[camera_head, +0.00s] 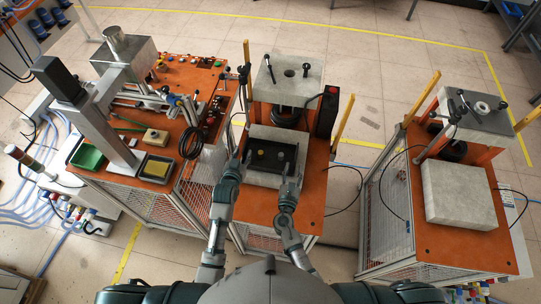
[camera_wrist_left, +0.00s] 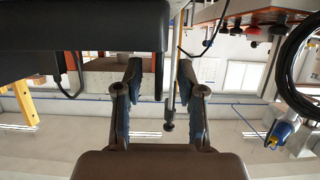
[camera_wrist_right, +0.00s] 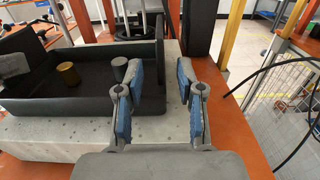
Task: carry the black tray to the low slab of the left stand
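The black tray (camera_head: 268,158) lies on the pale low slab (camera_head: 262,179) of the left stand (camera_head: 300,208), the middle station in the head view. In the right wrist view the tray (camera_wrist_right: 95,107) holds a gold cylinder (camera_wrist_right: 68,74) and a grey cylinder (camera_wrist_right: 119,68). My left gripper (camera_head: 243,160) is at the tray's left end, fingers apart; its wrist view (camera_wrist_left: 160,85) shows a dark part, probably the tray, beside and between them. My right gripper (camera_head: 291,174) is at the right end. Its fingers (camera_wrist_right: 160,85) are apart around the tray's right wall; contact is unclear.
A machine bench (camera_head: 170,110) with a green bin (camera_head: 87,157) and black cable stands close on the left. The left stand's upper block (camera_head: 288,75) rises behind the tray. The right stand (camera_head: 430,232) has its own bare low slab (camera_head: 459,195).

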